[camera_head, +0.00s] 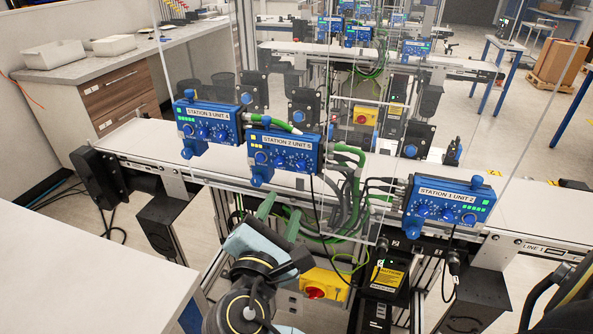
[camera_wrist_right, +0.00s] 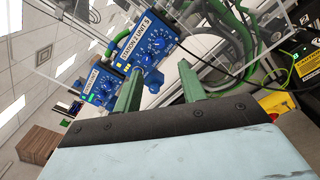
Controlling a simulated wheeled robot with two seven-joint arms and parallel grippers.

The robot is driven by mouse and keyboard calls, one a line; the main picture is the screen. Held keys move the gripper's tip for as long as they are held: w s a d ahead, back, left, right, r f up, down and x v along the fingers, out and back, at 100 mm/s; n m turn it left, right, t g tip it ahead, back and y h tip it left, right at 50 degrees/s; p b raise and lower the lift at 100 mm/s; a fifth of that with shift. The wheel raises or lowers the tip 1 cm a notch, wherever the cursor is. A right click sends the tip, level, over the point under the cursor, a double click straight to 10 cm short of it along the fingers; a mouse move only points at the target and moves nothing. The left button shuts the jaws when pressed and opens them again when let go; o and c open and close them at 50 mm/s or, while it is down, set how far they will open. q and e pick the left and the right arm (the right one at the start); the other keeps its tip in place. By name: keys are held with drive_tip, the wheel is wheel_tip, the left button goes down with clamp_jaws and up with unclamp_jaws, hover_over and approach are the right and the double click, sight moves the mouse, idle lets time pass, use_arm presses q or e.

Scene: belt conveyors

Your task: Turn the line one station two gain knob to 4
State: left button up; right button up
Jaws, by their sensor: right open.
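The blue box labelled STATION 1 UNIT 2 (camera_head: 449,203) is mounted at the right on the near conveyor (camera_head: 530,215), marked LINE 1. It has a row of blue knobs (camera_head: 447,215); their captions and settings are too small to read, so I cannot tell which is gain. My right gripper (camera_head: 281,205) has green fingers, open and empty, below the STATION 2 UNIT 5 box (camera_head: 285,150) and left of the station one box. In the right wrist view the open fingers (camera_wrist_right: 160,72) point toward the station two box (camera_wrist_right: 140,47), apart from it. My left gripper is not in view.
The station three box (camera_head: 207,125) stands at the left. Green and grey cables (camera_head: 345,185) hang between the station two and station one boxes. Clear panels (camera_head: 390,130) rise behind. A yellow box with a red knob (camera_head: 318,290) sits below. A white table (camera_head: 90,270) is at lower left.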

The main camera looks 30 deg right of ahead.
sight(300, 168)
drive_tip(key=x, duration=1.1)
drive_tip(key=shift+w+d+p, duration=0.25)
drive_tip(key=shift+p, duration=0.15)
clamp_jaws()
